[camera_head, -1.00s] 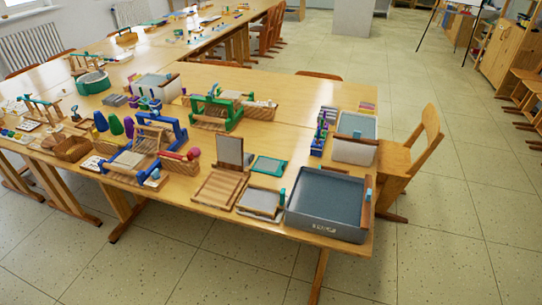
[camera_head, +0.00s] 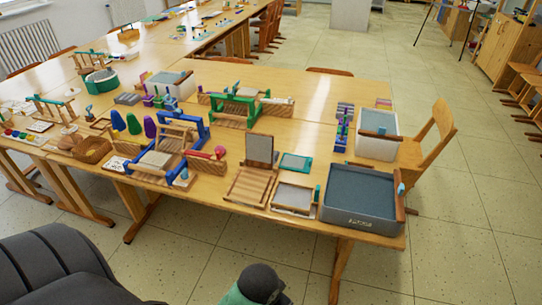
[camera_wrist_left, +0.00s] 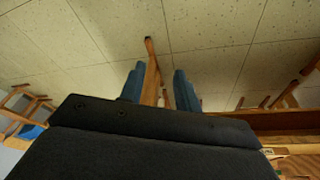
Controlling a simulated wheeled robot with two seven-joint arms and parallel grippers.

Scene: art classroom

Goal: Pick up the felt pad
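I cannot tell for sure which item is the felt pad. A flat grey sheet in a wooden frame (camera_head: 294,197) lies near the front edge of the table, left of a large grey tub. A smaller green-rimmed flat piece (camera_head: 296,162) lies behind it. In the left wrist view, my left gripper (camera_wrist_left: 158,88) has two blue fingertips apart with nothing held between them. A table leg shows beyond the gap, over the floor. My right gripper is not in view.
The large grey tub (camera_head: 362,196) stands at the table's front right corner, with a white bin (camera_head: 376,147) behind it. A wooden slatted tray (camera_head: 249,187) and blue-framed press (camera_head: 165,145) stand to the left. A chair (camera_head: 436,140) is at the right. Floor in front is open.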

